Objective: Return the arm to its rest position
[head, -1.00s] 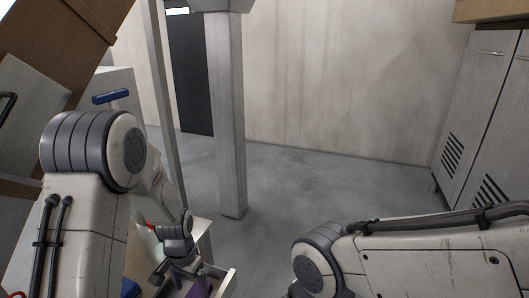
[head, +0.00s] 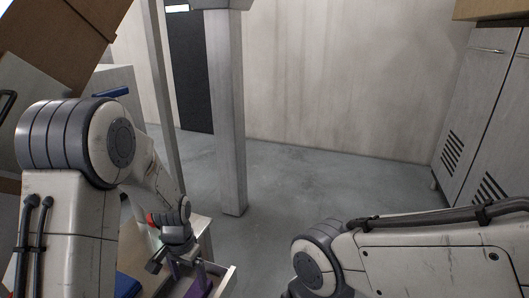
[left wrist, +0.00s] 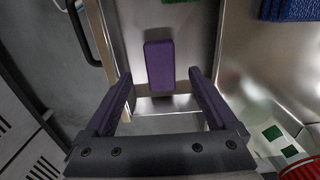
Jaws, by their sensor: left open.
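My left gripper (head: 186,272) is open at the lower left of the head view, over an open drawer (head: 226,280). The left wrist view shows its two purple fingers (left wrist: 160,76) spread apart with nothing gripped. A purple block (left wrist: 159,65) shows beyond the fingertips in that view, in line with the gap between them and apart from both. A purple thing also shows in the drawer in the head view (head: 201,289). My right arm comes in from the right, and its gripper is out of view.
A grey post (head: 230,120) stands ahead, with open floor (head: 320,185) to its right. Grey lockers (head: 480,120) stand at the right. A cardboard box (head: 70,40) is at the upper left. Green squares (left wrist: 272,133) and a blue object (left wrist: 290,10) lie right in the wrist view.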

